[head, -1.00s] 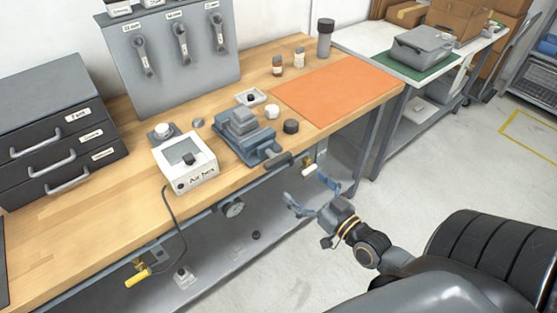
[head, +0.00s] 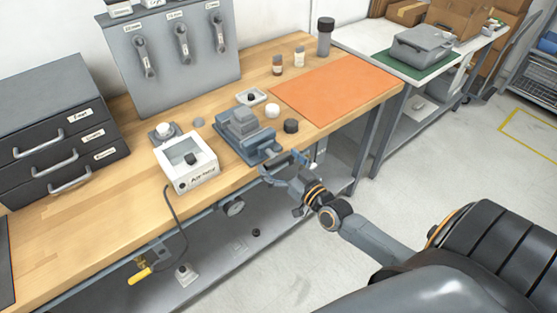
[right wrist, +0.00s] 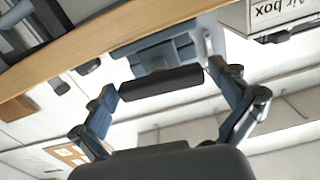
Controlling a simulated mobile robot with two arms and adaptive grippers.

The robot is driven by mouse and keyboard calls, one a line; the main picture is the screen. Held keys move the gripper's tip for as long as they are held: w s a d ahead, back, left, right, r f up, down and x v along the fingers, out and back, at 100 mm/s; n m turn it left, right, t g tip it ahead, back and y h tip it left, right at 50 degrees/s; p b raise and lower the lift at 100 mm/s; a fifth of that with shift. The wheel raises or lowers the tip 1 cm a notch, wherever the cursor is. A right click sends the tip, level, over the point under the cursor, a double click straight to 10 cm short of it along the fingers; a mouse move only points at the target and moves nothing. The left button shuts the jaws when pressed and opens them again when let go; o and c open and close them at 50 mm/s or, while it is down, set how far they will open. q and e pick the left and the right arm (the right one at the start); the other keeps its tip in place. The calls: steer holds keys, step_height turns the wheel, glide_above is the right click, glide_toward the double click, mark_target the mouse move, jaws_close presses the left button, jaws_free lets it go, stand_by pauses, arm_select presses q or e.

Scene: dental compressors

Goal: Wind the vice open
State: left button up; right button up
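The blue-grey vice (head: 243,128) is fixed at the front edge of the wooden bench, with its dark handle (head: 278,161) sticking out past the edge. My right gripper (head: 283,168) is at this handle. In the right wrist view the dark handle bar (right wrist: 161,83) lies crosswise between the two spread fingers of my right gripper (right wrist: 162,82), one near each end. The fingers are wide apart; firm contact cannot be made out. Part of the vice body (right wrist: 163,52) shows behind the handle. My left gripper is in no view.
The white air box (head: 187,163) stands left of the vice, with a cable hanging over the edge. A black knob (head: 291,126), a white round piece (head: 272,111) and an orange mat (head: 335,88) lie to its right. The floor in front is clear.

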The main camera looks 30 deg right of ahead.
steer(key=c, duration=0.8)
steer(key=shift+r+n+p, duration=0.1)
steer(key=shift+n+p, duration=0.2)
steer(key=shift+p, duration=0.1)
steer(key=shift+n, duration=0.3)
steer(key=o, duration=1)
steer(key=s, duration=0.8)
steer(key=s+d, duration=0.1)
steer(key=s, duration=0.3)
